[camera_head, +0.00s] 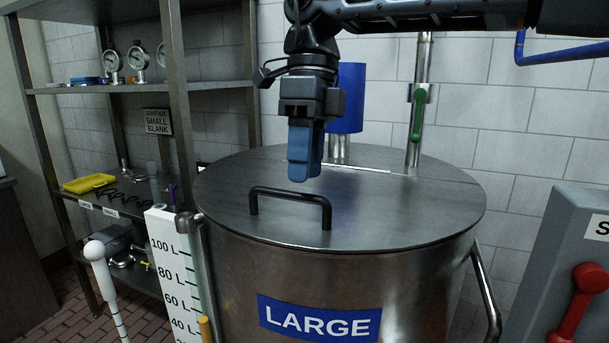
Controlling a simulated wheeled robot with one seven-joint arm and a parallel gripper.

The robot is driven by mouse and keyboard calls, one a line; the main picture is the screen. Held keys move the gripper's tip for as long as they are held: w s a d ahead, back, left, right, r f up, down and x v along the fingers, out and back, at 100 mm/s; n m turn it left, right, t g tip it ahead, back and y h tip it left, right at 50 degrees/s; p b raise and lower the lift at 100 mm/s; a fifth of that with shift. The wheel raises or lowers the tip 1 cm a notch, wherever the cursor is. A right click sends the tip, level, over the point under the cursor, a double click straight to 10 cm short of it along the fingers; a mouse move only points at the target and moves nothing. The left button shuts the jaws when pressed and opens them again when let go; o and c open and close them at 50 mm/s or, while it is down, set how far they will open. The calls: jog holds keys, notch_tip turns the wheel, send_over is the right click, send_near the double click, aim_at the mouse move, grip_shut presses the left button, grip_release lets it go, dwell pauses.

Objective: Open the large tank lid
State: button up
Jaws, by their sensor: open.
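The large tank (400,285) is a steel drum with a blue "LARGE" label, in the middle of the head view. Its flat metal lid (405,215) lies closed on top. A black bar handle (290,197) stands up from the front left part of the lid. My gripper (304,178) points down above the lid, just above and behind the handle in the picture. Its blue fingers are open and empty, seen nearly one behind the other. It appears apart from the handle; the exact gap is hard to judge.
A metal shelf rack (175,85) with gauges and a yellow tray (88,183) stands at left. A white level scale (172,270) stands beside the tank. A blue cylinder (347,98) and a pipe with a green lever (418,115) rise behind the lid. A grey box with a red lever (580,300) is at right.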

jog(key=shift+s+a+f, duration=0.1)
jog(key=shift+s+f, duration=0.05)
jog(key=shift+f, duration=0.55)
jog(key=shift+s+f, duration=0.15)
jog(key=shift+f, duration=0.55)
jog(key=shift+c, duration=0.3)
grip_shut()
